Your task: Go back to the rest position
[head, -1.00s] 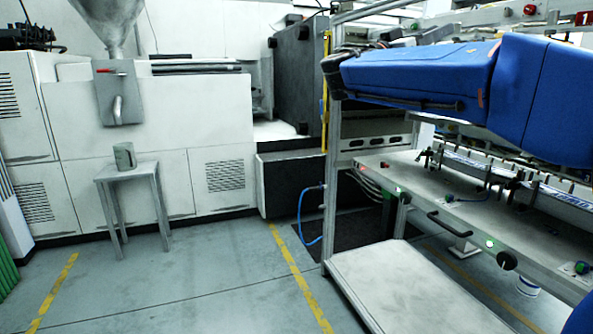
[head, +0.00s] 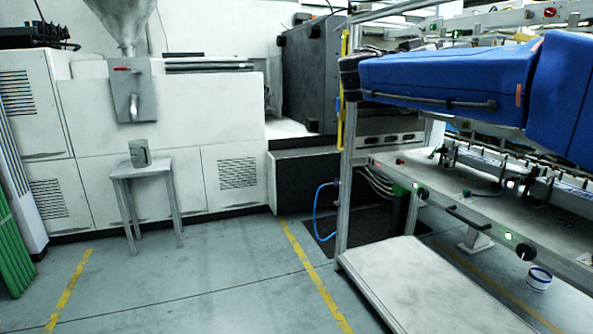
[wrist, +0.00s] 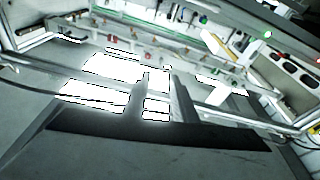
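A blue-covered arm, which I take to be mine, reaches in from the right edge of the head view and ends in a dark joint beside the upright of a metal frame (head: 346,190). My gripper's fingers do not show in the head view, and I cannot make them out in the wrist view. The wrist view is tilted and shows rails, bright panels and a dark band across the lower part. No held object is visible.
A workbench (head: 440,195) with lit buttons stands at the right, with a low white platform (head: 420,285) in front. The floor (head: 210,275) at centre-left is clear.

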